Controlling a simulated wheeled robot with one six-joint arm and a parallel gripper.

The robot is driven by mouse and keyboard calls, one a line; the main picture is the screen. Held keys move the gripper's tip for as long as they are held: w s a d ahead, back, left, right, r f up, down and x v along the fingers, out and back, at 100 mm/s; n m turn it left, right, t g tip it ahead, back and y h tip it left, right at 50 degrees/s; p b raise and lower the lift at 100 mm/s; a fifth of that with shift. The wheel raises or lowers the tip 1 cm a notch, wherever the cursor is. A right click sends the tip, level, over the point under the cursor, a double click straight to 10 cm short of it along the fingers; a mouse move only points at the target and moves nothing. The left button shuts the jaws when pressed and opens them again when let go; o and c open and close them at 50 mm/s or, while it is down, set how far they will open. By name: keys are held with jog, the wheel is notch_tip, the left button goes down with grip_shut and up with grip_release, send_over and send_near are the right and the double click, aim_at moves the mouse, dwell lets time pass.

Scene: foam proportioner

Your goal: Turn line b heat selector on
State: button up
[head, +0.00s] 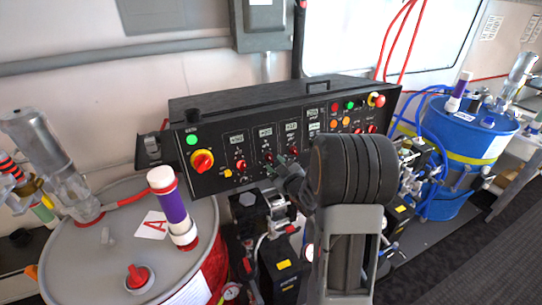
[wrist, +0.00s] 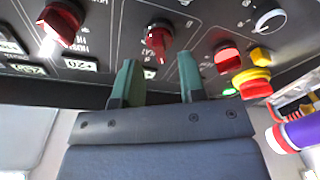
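A black control panel (head: 320,125) carries a row of small red selector knobs. The left one (head: 240,165), the middle one (head: 268,157) and a right one show under small displays; their labels are too small to read, so I cannot tell which is line B heat. My gripper (head: 284,164) is in front of the panel near the middle knob. In the wrist view, its two green fingers (wrist: 156,80) are apart and empty. The middle red knob (wrist: 158,38) lies just beyond and between the fingertips, seemingly untouched. Other red knobs sit left (wrist: 62,18) and right (wrist: 227,58).
A grey drum (head: 125,245) stands at left, a blue drum (head: 470,145) at right. Valves and hoses crowd the space below the panel.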

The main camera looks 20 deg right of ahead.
aim_at(271, 160)
jog(key=shift+w+a+p, duration=0.2)
jog(key=shift+w+p, duration=0.2)
jog(key=shift+w, duration=1.35)
jog(key=shift+c, duration=0.2)
jog(key=c, duration=0.5)
